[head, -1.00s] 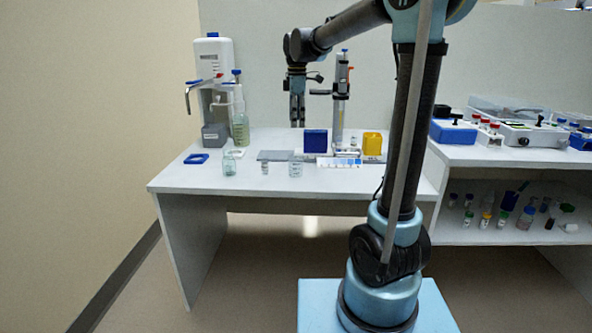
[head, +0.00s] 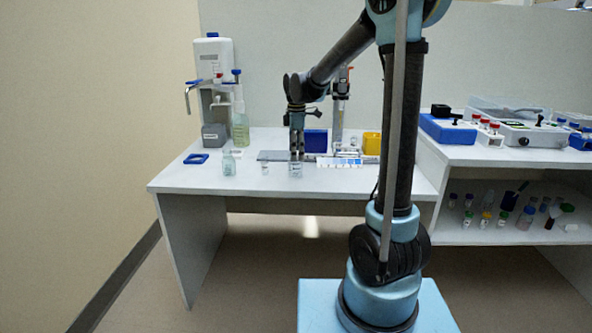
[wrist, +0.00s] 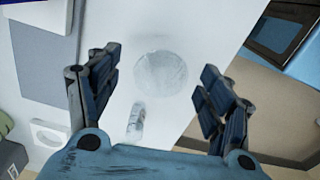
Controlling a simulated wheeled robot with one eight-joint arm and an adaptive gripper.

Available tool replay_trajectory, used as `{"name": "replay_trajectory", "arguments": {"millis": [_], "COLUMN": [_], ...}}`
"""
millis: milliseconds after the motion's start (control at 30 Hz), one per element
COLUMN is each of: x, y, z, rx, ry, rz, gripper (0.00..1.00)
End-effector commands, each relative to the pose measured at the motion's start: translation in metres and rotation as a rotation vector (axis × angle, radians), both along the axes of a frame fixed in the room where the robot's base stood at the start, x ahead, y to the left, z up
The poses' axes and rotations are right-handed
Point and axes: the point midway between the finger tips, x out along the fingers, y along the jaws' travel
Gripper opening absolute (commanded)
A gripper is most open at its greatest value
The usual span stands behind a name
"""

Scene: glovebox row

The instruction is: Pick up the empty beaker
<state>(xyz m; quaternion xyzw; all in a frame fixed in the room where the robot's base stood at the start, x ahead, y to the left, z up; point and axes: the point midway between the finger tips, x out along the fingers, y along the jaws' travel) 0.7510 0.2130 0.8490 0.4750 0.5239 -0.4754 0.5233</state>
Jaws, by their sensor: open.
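The empty beaker (head: 295,171) is clear glass and stands upright near the front of the white table. In the wrist view the beaker (wrist: 161,74) shows from above as a pale round outline between the fingers. My gripper (head: 297,156) points down over the beaker, its fingertips at or just above the rim. In the wrist view my gripper (wrist: 160,70) is open, one finger on each side of the beaker, with gaps visible. I cannot tell how far down the fingers reach around it.
A small vial (head: 265,168) stands close left of the beaker; it also shows in the wrist view (wrist: 136,122). A glass bottle (head: 228,163) stands farther left. A blue box (head: 316,142) and yellow container (head: 371,143) are behind. The white table (head: 210,177) is clear in front.

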Motion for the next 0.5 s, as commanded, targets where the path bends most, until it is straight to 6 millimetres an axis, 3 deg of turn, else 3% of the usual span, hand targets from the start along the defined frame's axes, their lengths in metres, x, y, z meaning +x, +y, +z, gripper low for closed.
{"name": "replay_trajectory", "arguments": {"millis": [300,500], "x": [-0.001,-0.001], "y": [0.001,0.001], "z": [-0.039,-0.049], "rx": [0.0,0.0], "ry": [0.0,0.0], "rz": [0.0,0.0], "gripper": [0.73,0.73]}}
